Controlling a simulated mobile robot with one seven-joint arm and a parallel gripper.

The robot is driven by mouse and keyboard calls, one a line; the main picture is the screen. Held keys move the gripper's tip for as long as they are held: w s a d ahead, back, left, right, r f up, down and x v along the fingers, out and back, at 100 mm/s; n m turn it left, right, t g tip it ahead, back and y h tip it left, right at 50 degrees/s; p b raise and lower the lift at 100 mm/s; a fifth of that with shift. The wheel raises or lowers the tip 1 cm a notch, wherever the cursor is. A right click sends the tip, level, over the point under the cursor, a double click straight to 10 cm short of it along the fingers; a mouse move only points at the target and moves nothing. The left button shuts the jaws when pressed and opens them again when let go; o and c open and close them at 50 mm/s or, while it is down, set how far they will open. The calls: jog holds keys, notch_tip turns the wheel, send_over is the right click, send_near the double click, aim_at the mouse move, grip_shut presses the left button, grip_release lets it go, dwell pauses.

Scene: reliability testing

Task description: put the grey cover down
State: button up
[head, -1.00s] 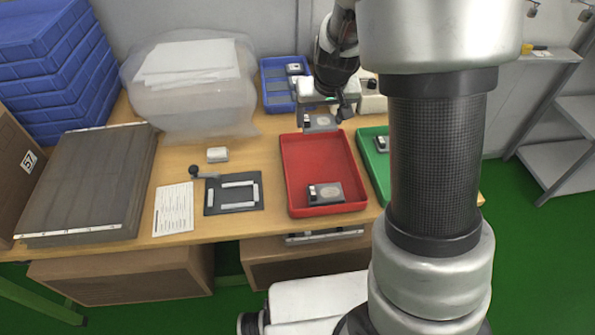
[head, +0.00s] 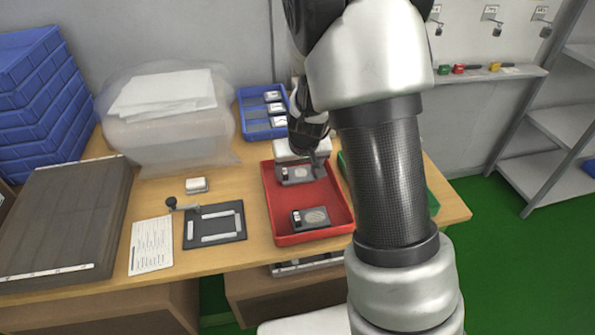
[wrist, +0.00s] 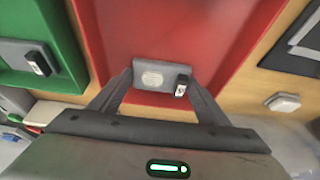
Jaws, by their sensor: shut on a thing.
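My gripper (head: 303,162) is over the far end of the red tray (head: 275,215). It is shut on a grey cover (head: 297,178), a flat plate with a pale oval and a small black-and-white part. In the wrist view the two fingers (wrist: 160,90) grip this cover (wrist: 150,90) from both sides, with the red tray floor (wrist: 165,25) behind it. I cannot tell whether the cover touches the tray. A second, similar grey cover (head: 312,218) lies at the near end of the red tray.
A green tray (head: 433,203), partly hidden by my arm, stands right of the red one; the wrist view shows a grey cover (wrist: 15,52) in it. A blue tray (head: 257,128) with white parts is behind. A dark fixture (head: 215,238), white block (head: 197,184) and paper sheet (head: 151,245) lie left.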

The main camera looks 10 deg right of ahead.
jog(key=shift+f, duration=0.25)
jog(key=o, duration=1)
jog(key=shift+r, duration=0.1)
jog(key=shift+o, duration=0.2)
